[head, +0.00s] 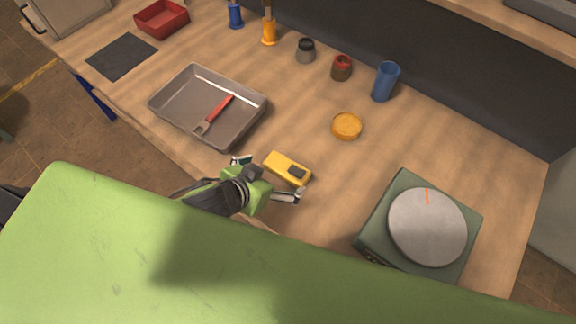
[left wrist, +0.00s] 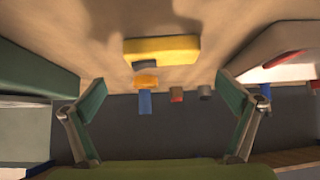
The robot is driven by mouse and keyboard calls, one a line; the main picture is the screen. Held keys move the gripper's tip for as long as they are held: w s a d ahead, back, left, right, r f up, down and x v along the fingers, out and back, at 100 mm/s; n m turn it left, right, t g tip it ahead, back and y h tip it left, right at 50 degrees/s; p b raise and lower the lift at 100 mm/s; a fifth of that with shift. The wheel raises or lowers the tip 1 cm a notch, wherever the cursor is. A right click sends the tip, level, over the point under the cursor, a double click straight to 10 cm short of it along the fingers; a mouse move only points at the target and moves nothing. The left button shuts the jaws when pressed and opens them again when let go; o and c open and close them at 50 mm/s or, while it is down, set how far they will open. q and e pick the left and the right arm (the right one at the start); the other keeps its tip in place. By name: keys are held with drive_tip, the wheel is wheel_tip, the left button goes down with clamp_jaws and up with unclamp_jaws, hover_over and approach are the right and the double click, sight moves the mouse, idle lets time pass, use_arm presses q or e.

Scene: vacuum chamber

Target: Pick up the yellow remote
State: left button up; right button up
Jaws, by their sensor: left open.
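The yellow remote (head: 288,168) lies on the wooden bench, a flat block with a dark patch near its right end. It also shows in the left wrist view (left wrist: 165,49), ahead of and between my spread fingers. My left gripper (head: 268,179) is open, with one finger near each end of the remote. Nothing is between the fingertips, and in the left wrist view the gripper (left wrist: 168,97) shows a gap to the remote. My right gripper is not in view.
A grey tray (head: 168,103) with a red-handled tool (head: 215,114) stands left of the remote. A green device with a round grey plate (head: 427,226) stands at right. An orange disc (head: 347,126) and blue cup (head: 385,82) are behind. Bench between remote and device is clear.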

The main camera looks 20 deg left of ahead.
sight(288, 166)
use_arm(q)
drive_tip(key=x, duration=0.3)
drive_tip(key=shift+w+f, duration=0.15)
drive_tip(key=shift+w, duration=0.2)
drive_tip(key=shift+w+d+f, duration=0.1)
drive_tip(key=shift+w+f, duration=0.05)
drive_tip(key=shift+w+f+p, duration=0.3)
drive_tip(key=shift+w+p, duration=0.1)
drive_tip(key=shift+w, duration=0.05)
drive_tip(key=x, duration=0.3)
drive_tip(key=shift+w+p, duration=0.15)
drive_tip(key=shift+p, duration=0.2)
drive_tip(key=shift+w+d+f, duration=0.1)
drive_tip(key=shift+w+f, duration=0.05)
drive_tip(key=shift+f, duration=0.15)
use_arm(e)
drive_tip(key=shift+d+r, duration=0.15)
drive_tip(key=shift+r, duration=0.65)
use_arm(q)
drive_tip(key=c, duration=1)
